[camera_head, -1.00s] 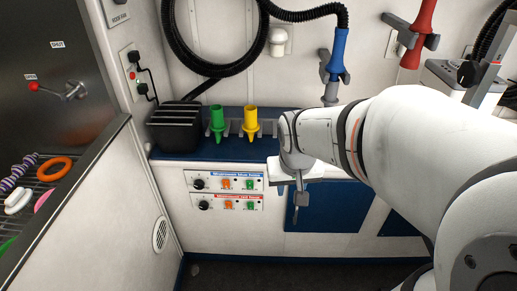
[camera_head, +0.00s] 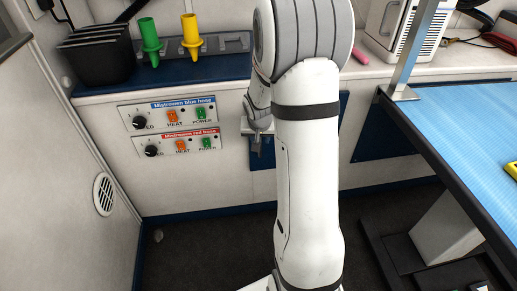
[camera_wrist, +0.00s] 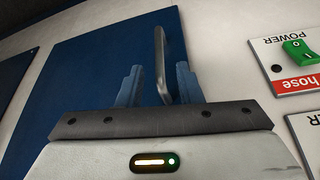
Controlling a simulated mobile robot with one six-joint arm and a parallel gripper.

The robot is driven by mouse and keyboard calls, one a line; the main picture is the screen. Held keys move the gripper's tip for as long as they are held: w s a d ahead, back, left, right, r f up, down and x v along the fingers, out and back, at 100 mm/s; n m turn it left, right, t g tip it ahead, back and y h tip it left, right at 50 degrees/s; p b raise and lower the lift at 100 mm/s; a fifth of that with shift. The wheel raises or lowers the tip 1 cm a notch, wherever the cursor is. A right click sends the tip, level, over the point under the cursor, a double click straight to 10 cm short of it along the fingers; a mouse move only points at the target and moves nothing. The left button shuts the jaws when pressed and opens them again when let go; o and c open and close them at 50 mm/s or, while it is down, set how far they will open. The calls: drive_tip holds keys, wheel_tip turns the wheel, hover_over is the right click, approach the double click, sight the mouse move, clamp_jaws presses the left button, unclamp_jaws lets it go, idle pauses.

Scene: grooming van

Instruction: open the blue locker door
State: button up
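The blue locker door (camera_wrist: 85,75) is a flat dark blue panel that fills much of the wrist view. A grey bar handle (camera_wrist: 161,62) stands out from it. My gripper (camera_wrist: 158,85) is open, its two fingers apart with the handle between them, nearer the right finger in that view. I cannot tell whether a finger touches the handle. In the head view, my gripper (camera_head: 257,145) is in front of the door (camera_head: 262,161), and my arm hides most of the door. The door looks shut.
Left of the door are control panels with knobs and switches (camera_head: 174,125). A blue-topped table (camera_head: 470,130) with a dark edge stands close on the right. A second blue panel (camera_head: 385,146) is right of my arm. Dark floor (camera_head: 200,255) is clear at the lower left.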

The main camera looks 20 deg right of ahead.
sight(260, 155)
drive_tip(key=b+x, duration=0.1)
drive_tip(key=x, duration=0.4)
drive_tip(key=shift+w+f+b, duration=0.1)
drive_tip(key=shift+f+b, duration=0.2)
drive_tip(key=shift+b, duration=0.05)
drive_tip(key=shift+c, duration=0.5)
clamp_jaws()
drive_tip(key=shift+a, duration=0.1)
